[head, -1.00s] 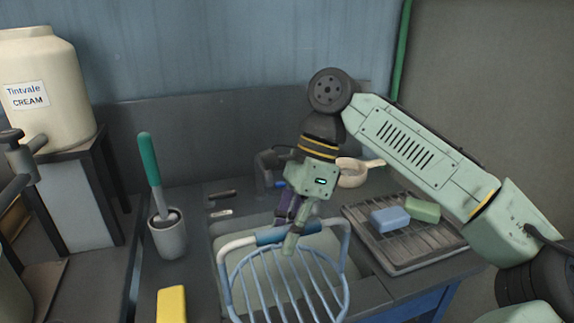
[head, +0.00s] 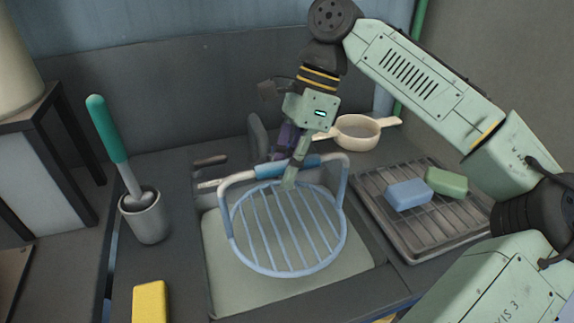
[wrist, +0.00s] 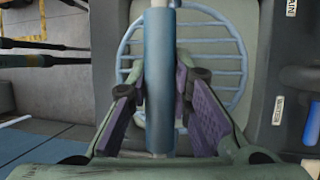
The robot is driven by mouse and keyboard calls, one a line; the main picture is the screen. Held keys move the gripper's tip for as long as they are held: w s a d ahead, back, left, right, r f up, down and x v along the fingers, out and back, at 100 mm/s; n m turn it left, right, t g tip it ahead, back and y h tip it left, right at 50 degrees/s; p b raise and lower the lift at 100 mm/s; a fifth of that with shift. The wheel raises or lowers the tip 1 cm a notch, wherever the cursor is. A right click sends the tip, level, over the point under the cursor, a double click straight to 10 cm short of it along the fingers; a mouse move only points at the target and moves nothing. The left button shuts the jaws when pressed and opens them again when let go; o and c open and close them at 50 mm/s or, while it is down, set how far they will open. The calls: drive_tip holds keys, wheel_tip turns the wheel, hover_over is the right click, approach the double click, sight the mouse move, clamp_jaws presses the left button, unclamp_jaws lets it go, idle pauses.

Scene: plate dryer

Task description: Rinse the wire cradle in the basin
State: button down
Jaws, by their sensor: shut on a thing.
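The wire cradle (head: 290,231) is a round rack of pale blue-grey bars with a raised handle that has a blue grip. My gripper (head: 290,177) is shut on the blue grip at the cradle's back side. In the wrist view the grip (wrist: 160,85) lies between the purple pads of my gripper (wrist: 160,110), with the round rack (wrist: 222,65) beyond it. The cradle hangs over the basin (head: 225,284), which is pale and rectangular. I cannot tell whether it touches the basin floor. The tap behind it is partly hidden by my gripper.
A drain tray (head: 428,235) at right holds a blue sponge (head: 408,194) and a green sponge (head: 446,182). A cream pan (head: 356,133) stands behind. A grey cup (head: 144,219) with a green-handled brush (head: 108,130) and a yellow sponge (head: 150,301) are at left.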

sight(287, 222)
drive_tip(key=shift+f+b, duration=2.85)
drive_tip(key=shift+f, duration=3.8)
